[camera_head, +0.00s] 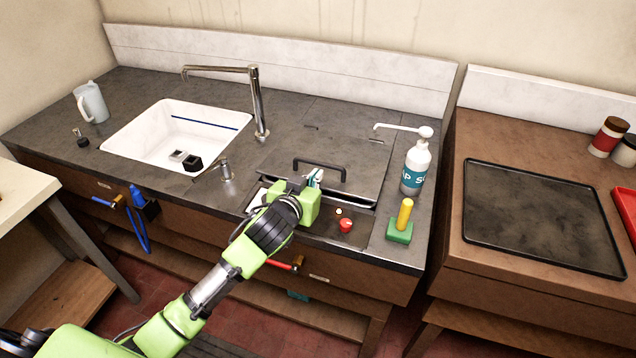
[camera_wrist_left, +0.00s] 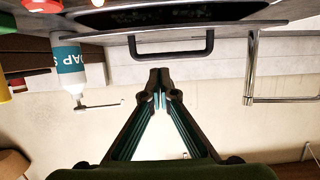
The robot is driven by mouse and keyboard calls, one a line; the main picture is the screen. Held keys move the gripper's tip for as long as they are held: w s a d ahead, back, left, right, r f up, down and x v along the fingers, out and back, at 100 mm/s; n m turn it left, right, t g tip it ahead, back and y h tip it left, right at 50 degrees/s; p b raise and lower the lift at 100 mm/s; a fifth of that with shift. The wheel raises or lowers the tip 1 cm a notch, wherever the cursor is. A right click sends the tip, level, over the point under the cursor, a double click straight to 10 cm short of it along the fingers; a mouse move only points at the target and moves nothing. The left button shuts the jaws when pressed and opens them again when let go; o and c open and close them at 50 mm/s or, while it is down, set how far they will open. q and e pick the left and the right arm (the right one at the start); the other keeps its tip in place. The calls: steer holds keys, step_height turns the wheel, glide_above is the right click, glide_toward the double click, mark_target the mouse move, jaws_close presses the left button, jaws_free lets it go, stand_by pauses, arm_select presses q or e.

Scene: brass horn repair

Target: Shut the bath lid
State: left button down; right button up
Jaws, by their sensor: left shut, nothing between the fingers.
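The bath lid (camera_head: 345,150) is a grey plate with a dark bar handle (camera_head: 322,165), in the right part of the counter. In the left wrist view, which is upside down, the lid (camera_wrist_left: 225,27) shows nearly edge-on with its handle (camera_wrist_left: 172,52). A dark opening (camera_wrist_left: 170,13) shows beneath the lid's front edge, so the lid looks partly raised. My left gripper (camera_head: 315,178) is at the lid's front, close to the handle. Its fingers (camera_wrist_left: 160,76) are shut and empty; I cannot tell whether they touch the lid. My right gripper is out of view.
A soap bottle (camera_head: 416,167) stands right of the lid, with a yellow-handled green block (camera_head: 401,223) in front. A red knob (camera_head: 346,225) sits on the front panel. A white sink (camera_head: 135,137) and tall tap (camera_head: 257,103) are left. A black tray (camera_head: 535,215) lies on the right-hand bench.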

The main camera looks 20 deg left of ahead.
arm_select(q)
steer(key=w+f, duration=0.1)
steer(key=w+f+p, duration=0.1)
steer(key=f, duration=0.1)
steer(key=shift+w+f, duration=0.1)
steer(key=shift+f, duration=0.2)
steer(key=shift+d+f, duration=0.1)
steer(key=shift+f, duration=0.5)
steer(key=shift+f, duration=0.1)
